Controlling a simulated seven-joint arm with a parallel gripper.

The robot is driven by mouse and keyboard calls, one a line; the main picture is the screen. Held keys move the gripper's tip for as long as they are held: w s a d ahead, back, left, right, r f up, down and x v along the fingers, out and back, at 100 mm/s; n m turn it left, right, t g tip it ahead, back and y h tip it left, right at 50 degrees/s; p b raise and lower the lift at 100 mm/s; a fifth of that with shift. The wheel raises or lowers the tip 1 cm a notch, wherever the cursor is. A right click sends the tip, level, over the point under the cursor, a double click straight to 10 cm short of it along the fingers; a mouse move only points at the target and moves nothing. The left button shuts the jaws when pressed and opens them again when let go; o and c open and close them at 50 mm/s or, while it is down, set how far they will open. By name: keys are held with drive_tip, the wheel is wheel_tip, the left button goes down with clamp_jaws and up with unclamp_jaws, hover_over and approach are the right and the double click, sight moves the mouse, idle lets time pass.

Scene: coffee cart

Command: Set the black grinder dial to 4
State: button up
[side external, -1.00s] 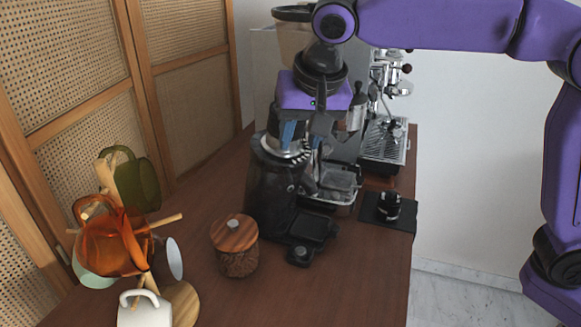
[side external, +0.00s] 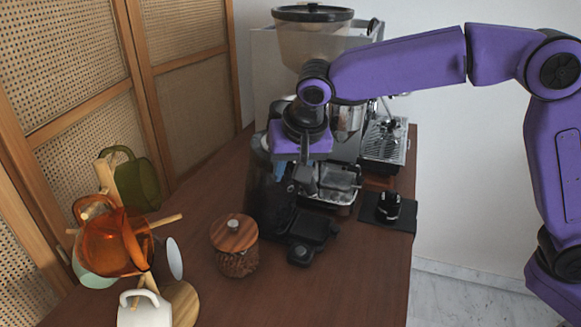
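The black grinder (side external: 267,208) stands on the wooden counter near the middle of the side external view. Its upper part, with the dial, is hidden behind my gripper, so the dial's setting cannot be read. My gripper (side external: 288,178) points down over the top of the grinder, its purple body just above. Its fingers are dark with a blue patch, and overlap the grinder's top in the picture. I cannot tell whether they touch the dial or how far apart they are.
A wooden-lidded jar (side external: 235,247) stands left of the grinder's base. A mug tree with an orange cup (side external: 112,245) is at the left. The espresso machine (side external: 384,143) is behind. A tamper (side external: 388,206) stands on a black mat (side external: 400,222) at the right.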

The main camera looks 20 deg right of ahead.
clamp_jaws()
drive_tip(key=shift+w+a+r+m+g+h, duration=0.2)
drive_tip(key=shift+w+a+m, duration=0.15)
drive_tip(key=shift+a+m, duration=0.45)
drive_tip(key=shift+w+a+r+m+g+h, duration=0.2)
drive_tip(key=shift+w+a+m, duration=0.25)
drive_tip(key=shift+m, duration=0.6)
drive_tip(key=shift+w+a+r+m+g+h, duration=0.1)
drive_tip(key=shift+w+a+m+h, duration=0.15)
drive_tip(key=shift+a+m, duration=0.55)
drive_tip(key=shift+d, duration=0.15)
drive_tip(key=shift+o, duration=1.3)
unclamp_jaws()
